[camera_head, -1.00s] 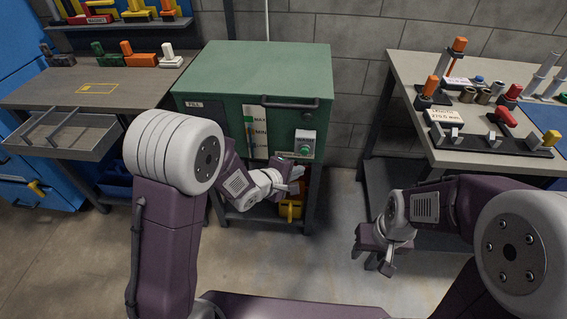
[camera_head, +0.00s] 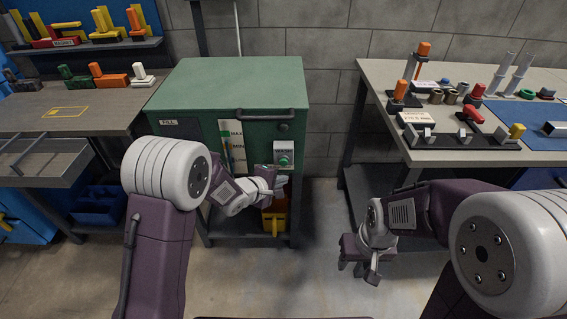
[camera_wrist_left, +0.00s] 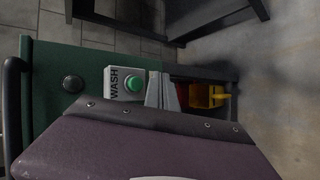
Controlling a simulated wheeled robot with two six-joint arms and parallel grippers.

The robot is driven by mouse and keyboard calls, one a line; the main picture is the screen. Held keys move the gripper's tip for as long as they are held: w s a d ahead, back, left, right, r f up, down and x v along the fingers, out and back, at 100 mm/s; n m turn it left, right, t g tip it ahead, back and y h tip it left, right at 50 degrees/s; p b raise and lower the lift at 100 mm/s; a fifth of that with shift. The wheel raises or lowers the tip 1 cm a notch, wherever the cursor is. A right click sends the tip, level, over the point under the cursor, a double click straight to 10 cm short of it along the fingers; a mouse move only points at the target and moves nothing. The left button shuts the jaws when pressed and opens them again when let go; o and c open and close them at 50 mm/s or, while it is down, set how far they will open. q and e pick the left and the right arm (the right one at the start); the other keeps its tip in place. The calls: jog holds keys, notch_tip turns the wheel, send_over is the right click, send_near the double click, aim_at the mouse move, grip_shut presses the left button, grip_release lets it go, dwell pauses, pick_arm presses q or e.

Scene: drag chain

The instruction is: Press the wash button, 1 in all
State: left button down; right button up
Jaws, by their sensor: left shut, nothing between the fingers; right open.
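The wash button is a round green button (camera_head: 284,161) on a pale box labelled WASH, on the front right of the green cabinet (camera_head: 235,85). In the left wrist view the green button (camera_wrist_left: 135,84) shows beside my left fingers (camera_wrist_left: 162,92), with the word WASH on its box. My left gripper (camera_head: 279,182) is shut and empty, just below the button box in the head view; whether it touches the box cannot be told. My right gripper (camera_head: 360,262) is open and empty over the floor, to the right of the cabinet.
A yellow object (camera_head: 273,220) is on the shelf under the cabinet. A bench with tools (camera_head: 480,140) stands at right, and a workbench with blocks (camera_head: 70,110) at left. The cabinet has a dark handle (camera_head: 268,113) and black knob (camera_wrist_left: 72,84). Floor between is clear.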

aim_at(284, 162)
pick_arm(q)
jog(key=shift+w+p, duration=1.15)
jog(key=shift+w, duration=0.7)
dwell(0.6)
jog(key=shift+w+p, duration=0.4)
jog(key=shift+p, duration=0.25)
